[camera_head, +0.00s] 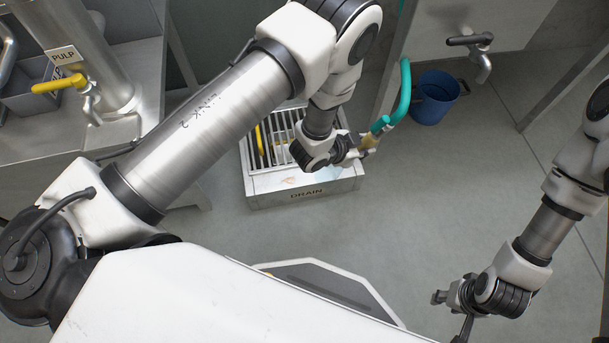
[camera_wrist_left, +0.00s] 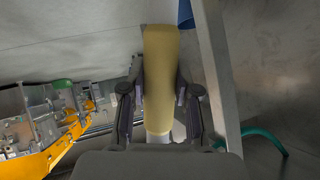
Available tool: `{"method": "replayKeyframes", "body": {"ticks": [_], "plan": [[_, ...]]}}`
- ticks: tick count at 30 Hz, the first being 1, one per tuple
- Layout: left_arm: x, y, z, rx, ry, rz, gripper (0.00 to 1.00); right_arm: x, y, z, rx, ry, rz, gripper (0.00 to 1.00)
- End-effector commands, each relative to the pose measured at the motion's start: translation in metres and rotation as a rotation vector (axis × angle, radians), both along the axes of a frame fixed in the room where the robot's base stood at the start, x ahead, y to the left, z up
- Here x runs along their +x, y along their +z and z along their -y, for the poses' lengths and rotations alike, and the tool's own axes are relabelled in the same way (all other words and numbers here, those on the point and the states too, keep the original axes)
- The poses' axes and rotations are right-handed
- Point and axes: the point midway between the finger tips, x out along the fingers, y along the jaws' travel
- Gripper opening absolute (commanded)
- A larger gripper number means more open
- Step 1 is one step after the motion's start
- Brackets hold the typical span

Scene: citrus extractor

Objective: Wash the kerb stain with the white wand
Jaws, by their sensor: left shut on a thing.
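The drain box (camera_head: 258,186), labelled DRAIN, has a pale front kerb with a faint orange-brown stain (camera_head: 290,181). A pale bluish patch (camera_head: 333,172) lies to its right. My left gripper (camera_head: 352,154) is at the right end of the box, shut on the wand. The wand's tan handle (camera_head: 370,143) shows beside the gripper, joined to a teal hose. In the left wrist view the handle (camera_wrist_left: 160,75) stands between both fingers (camera_wrist_left: 160,100); the wand's tip is hidden. My right gripper (camera_head: 453,308) is empty over the floor at lower right, fingers apart.
The teal hose (camera_head: 404,90) loops up behind the wand. A blue bucket (camera_head: 434,97) stands on the floor near a wall tap (camera_head: 480,60). A steel counter (camera_head: 130,125) with a yellow-handled PULP tap (camera_head: 60,84) is at left.

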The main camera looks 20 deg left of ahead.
Motion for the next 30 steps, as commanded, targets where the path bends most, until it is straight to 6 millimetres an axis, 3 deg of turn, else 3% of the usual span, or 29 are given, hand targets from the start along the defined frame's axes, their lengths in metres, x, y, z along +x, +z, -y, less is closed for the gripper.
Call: {"method": "replayKeyframes", "body": {"ticks": [19,30], "plan": [[-0.013,0.001,-0.021,0.0,0.001,0.0,0.0,0.0,0.004,0.0,0.0,0.0,0.0,0.4],[-0.013,0.0,-0.022,0.0,0.001,0.001,0.0,0.0,0.004,0.0,0.0,0.0,0.0,0.4]]}}
